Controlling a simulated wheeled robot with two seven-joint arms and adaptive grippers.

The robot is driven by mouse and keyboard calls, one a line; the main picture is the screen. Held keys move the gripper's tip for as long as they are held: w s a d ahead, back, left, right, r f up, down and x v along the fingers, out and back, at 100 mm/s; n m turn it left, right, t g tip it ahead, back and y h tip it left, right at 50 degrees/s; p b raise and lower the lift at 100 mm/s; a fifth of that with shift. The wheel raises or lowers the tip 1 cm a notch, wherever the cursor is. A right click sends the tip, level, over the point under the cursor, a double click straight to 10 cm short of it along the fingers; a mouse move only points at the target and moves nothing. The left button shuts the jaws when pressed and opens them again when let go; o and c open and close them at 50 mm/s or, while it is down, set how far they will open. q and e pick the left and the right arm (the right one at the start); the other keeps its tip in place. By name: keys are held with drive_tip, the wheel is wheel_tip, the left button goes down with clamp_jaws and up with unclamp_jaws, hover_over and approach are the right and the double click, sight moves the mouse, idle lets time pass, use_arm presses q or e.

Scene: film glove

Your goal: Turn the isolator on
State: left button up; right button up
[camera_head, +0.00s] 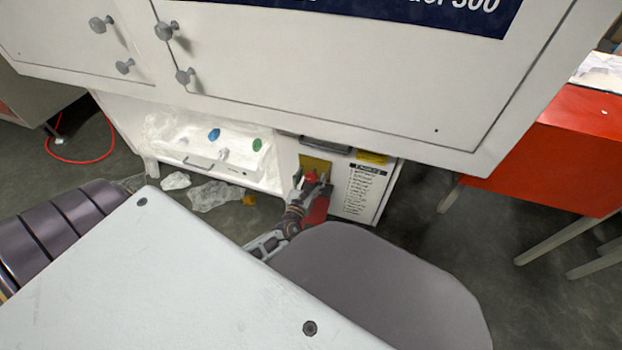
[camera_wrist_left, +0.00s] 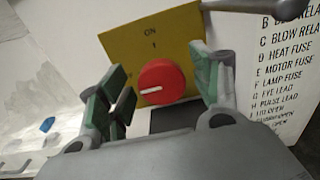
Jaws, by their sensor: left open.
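The isolator is a round red knob (camera_head: 311,177) on a yellow plate (camera_head: 318,163), low on the front of a white machine. In the left wrist view the red knob (camera_wrist_left: 161,82) has a white mark lying nearly level, pointing left. "ON" is printed above it on the yellow plate (camera_wrist_left: 136,44). My left gripper (camera_head: 310,186) is open in front of the plate. In the left wrist view its green-padded fingers (camera_wrist_left: 160,88) stand on either side of the knob, with gaps showing between pads and knob. My right gripper is not in view.
A printed label panel (camera_head: 365,188) is right of the plate, and a grey handle (camera_head: 326,145) is just above it. The white cabinet body (camera_head: 300,100) overhangs. Crumpled clear film (camera_head: 214,194) lies on the floor at left. An orange-red cabinet (camera_head: 560,150) stands at right.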

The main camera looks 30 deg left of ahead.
use_arm(q)
drive_tip(key=shift+w+a, duration=0.1)
drive_tip(key=shift+w, duration=0.3)
drive_tip(key=c, duration=1)
